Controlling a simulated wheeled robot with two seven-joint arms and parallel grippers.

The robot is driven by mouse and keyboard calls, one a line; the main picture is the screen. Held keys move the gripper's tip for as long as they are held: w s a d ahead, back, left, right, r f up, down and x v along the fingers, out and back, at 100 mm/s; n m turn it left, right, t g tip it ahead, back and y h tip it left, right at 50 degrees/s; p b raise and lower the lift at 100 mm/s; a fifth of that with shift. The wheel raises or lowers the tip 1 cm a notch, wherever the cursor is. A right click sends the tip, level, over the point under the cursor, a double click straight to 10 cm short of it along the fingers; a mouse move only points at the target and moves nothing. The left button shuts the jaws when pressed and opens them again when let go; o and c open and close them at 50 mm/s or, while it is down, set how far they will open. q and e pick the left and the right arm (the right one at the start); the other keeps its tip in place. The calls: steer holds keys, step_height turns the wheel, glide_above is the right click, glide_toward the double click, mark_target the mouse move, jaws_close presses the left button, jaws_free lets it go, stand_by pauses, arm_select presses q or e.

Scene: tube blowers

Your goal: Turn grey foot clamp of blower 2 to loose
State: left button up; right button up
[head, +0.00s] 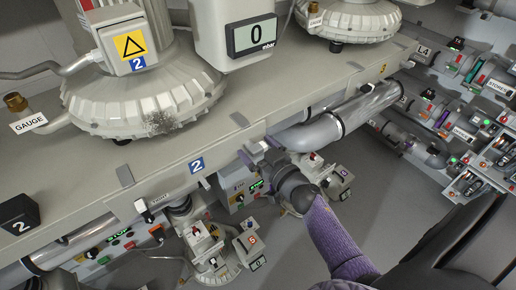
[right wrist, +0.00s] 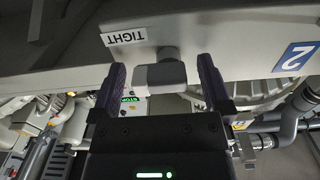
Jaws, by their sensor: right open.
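Blower 2 (head: 150,92) stands at the upper left of the head view on a pale bench, with a blue "2" plate (head: 196,165) on the bench's front edge. The grey foot clamp (right wrist: 160,76) shows in the right wrist view as a blocky grey handle below the edge, beside an upside-down "TIGHT" label (right wrist: 126,37). My right gripper (head: 260,151) is at the front edge, right of the "2" plate. Its purple fingers are open, one on each side of the clamp handle, with visible gaps. In the head view the gripper partly hides the clamp. My left gripper is out of view.
A thick grey pipe (head: 335,118) runs close beyond my right gripper. Below the edge are several small machines, including one with an orange mark (head: 250,241). A black "2" block (head: 19,214) sits at the left. Pipework racks (head: 450,120) fill the right.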

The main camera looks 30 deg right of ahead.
steer(key=c, duration=1.3)
steer(key=shift+n, duration=0.3)
steer(key=n, duration=0.3)
steer(key=shift+r+n, duration=0.1)
steer(key=shift+n, duration=0.3)
steer(key=n, duration=0.4)
steer(key=shift+a+r+n, duration=0.15)
steer(key=shift+n, duration=0.15)
steer(key=n+b, duration=0.1)
steer(key=n, duration=0.3)
steer(key=shift+a, duration=0.1)
steer(key=shift+a+r+n+b, duration=0.15)
steer(key=shift+n+b, duration=0.2)
steer(key=shift+n, duration=2.15)
